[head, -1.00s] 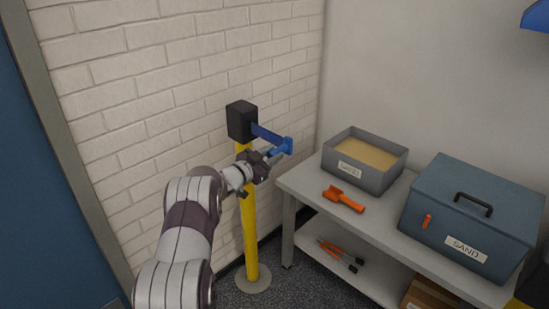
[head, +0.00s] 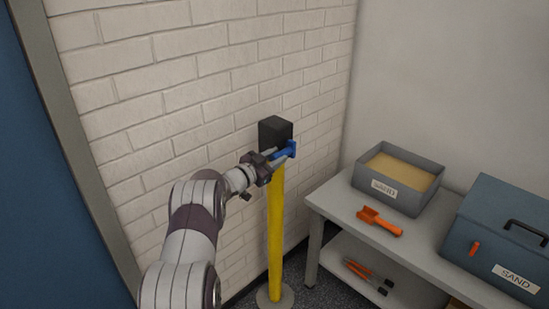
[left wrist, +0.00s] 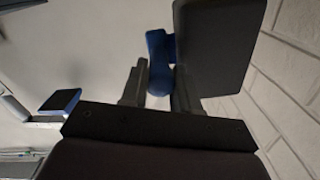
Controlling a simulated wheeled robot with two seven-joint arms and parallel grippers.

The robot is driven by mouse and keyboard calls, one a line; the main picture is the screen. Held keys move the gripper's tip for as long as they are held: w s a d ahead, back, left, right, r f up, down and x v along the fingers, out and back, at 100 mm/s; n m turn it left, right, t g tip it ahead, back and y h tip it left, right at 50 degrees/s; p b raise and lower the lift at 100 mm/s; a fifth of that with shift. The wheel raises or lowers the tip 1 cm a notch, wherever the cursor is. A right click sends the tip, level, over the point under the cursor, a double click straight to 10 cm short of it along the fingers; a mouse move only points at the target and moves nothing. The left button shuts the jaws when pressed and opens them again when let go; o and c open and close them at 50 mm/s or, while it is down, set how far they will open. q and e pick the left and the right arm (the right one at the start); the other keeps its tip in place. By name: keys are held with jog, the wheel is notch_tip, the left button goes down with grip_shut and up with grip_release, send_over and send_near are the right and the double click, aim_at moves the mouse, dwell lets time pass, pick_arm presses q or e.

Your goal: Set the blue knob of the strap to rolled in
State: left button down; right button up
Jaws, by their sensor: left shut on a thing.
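The blue knob (head: 289,150) is at the front of the black strap box (head: 275,130), which tops a yellow post (head: 276,235). My left gripper (head: 276,158) is shut on the knob. In the left wrist view the knob (left wrist: 160,70) sits between the two fingers of the left gripper (left wrist: 160,88), close beside the black box (left wrist: 215,50). Little or no strap shows between knob and box; whether they touch I cannot tell. My right gripper is not in view.
A white brick wall (head: 210,80) stands close behind the post. To the right is a grey bench (head: 335,208) with a sand tray (head: 420,193), an orange scoop (head: 380,221) and a blue-grey sand box (head: 490,240). Orange-handled tools (head: 366,276) lie on its lower shelf.

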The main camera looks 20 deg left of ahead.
pick_arm(q)
jog(key=shift+w+a+r, duration=0.1)
jog(key=shift+a+r, duration=0.1)
jog(key=shift+r, duration=0.25)
jog(key=c, duration=1.2)
grip_release()
jog(key=o, duration=0.4)
jog(key=shift+a+f, duration=0.1)
jog(key=shift+f, duration=0.05)
jog(key=shift+s+f, duration=0.15)
jog(key=shift+s, duration=0.25)
jog(key=v, duration=1.2)
